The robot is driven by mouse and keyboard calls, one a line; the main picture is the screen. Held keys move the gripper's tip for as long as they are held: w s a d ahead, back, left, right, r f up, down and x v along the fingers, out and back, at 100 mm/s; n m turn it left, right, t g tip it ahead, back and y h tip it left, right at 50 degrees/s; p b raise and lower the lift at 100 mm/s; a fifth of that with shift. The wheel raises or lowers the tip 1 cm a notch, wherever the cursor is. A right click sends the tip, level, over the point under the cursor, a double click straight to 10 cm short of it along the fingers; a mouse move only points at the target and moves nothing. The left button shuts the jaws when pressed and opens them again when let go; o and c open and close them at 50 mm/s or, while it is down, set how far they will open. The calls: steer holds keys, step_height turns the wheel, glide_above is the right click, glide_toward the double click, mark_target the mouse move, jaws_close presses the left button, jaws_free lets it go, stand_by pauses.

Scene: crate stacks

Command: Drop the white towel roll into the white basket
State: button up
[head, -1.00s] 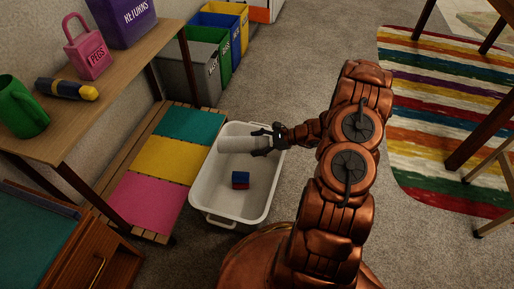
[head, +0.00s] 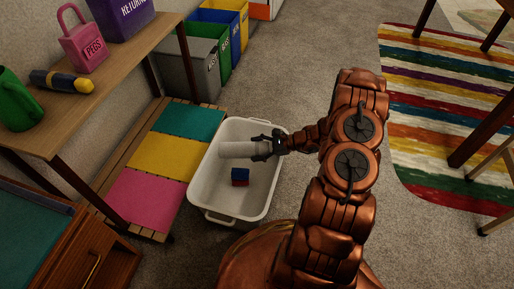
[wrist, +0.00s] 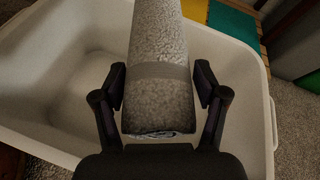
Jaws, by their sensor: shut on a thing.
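The white towel roll (head: 238,150) lies level in my gripper (head: 268,147), above the white basket (head: 211,204). In the wrist view my gripper (wrist: 160,90) has a finger on each side of the roll (wrist: 158,55), near its end. The roll points left in the head view. The basket's rim (wrist: 247,62) shows behind and below the roll in the wrist view. Inside the basket, a block with blue and red parts (head: 240,177) sits on the floor; the roll is above and behind it. The roll's exact height over the basket is hard to tell.
A low slatted bench with teal, yellow and pink mats (head: 163,157) stands left of the basket. Bins (head: 208,62) stand behind.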

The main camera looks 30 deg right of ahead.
steer(key=o, duration=1.3)
steer(key=shift+c, duration=0.2)
steer(key=shift+s, duration=0.1)
steer(key=v, duration=1.2)
